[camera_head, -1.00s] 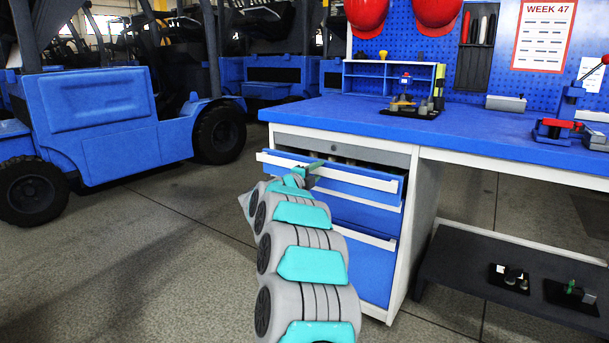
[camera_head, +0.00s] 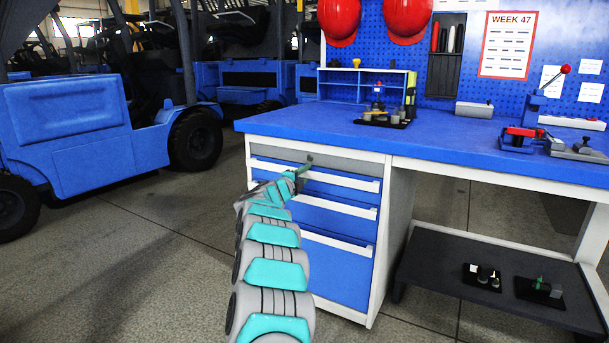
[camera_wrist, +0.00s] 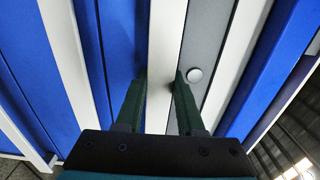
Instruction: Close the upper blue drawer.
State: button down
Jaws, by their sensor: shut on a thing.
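The upper blue drawer (camera_head: 335,191) is the top blue one in the white cabinet, under a grey panel (camera_head: 350,160). Its front looks flush with the cabinet, with no visible gap. A white handle strip (camera_head: 345,181) runs along its top edge. My gripper (camera_head: 302,169) is at this handle, near the middle of the drawer. In the wrist view, the dark green fingers of my gripper (camera_wrist: 160,78) are on either side of the white handle strip (camera_wrist: 161,105) and shut on it. A round lock (camera_wrist: 194,75) on the grey panel is beside the right finger.
More blue drawers (camera_head: 335,270) are below. The blue worktop (camera_head: 300,121) overhangs above and carries a small rack and fixtures. A dark low shelf (camera_head: 430,270) is at the right. A blue forklift (camera_head: 75,120) stands at the left, with open floor between.

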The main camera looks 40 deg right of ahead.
jog(key=shift+r, duration=0.15)
jog(key=c, duration=0.6)
grip_release()
jog(key=shift+w+d, duration=0.1)
jog(key=shift+d, duration=0.1)
jog(key=shift+o, duration=0.4)
jog(key=shift+f, duration=0.2)
jog(key=shift+a+f, duration=0.1)
jog(key=b+v, duration=0.4)
jog(key=v, duration=2.8)
jog(key=shift+r, duration=0.25)
jog(key=shift+w, duration=0.1)
